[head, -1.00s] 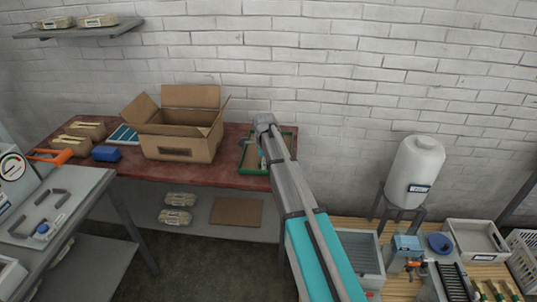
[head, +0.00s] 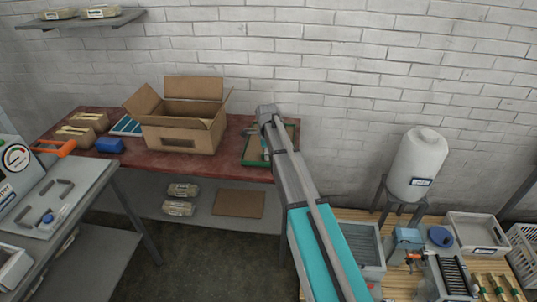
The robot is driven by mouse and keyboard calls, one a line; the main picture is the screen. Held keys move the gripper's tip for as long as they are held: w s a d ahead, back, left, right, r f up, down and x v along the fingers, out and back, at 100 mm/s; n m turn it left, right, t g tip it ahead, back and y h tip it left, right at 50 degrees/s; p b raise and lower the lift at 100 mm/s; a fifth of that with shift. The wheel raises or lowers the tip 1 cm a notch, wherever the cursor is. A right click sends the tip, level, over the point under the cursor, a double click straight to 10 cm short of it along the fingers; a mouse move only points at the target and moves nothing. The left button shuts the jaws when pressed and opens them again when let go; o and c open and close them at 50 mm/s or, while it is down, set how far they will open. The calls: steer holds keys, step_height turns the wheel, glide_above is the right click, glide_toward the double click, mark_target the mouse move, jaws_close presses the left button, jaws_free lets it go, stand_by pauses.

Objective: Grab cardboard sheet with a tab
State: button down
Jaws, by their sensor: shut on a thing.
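A green-rimmed tray (head: 297,133) lies on the red table, right of the open cardboard box. Brown cardboard sheet (head: 254,152) shows inside the tray, partly covered by my arm. My gripper (head: 265,150) is low over the tray, at the sheet. It is shut on the sheet, though its fingertips and the tab are mostly hidden behind my wrist and arm. Whether the sheet is lifted off the tray cannot be told.
The open cardboard box (head: 180,135) stands close left of the tray. Another brown flat sheet (head: 238,204) lies on the lower shelf. A white tank (head: 417,165) stands at right.

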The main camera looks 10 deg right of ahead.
steer(key=shift+r+p, duration=0.55)
steer(key=shift+r, duration=0.15)
steer(key=s+a+r+p, duration=0.1)
steer(key=s+r+p, duration=1)
steer(key=s, duration=0.3)
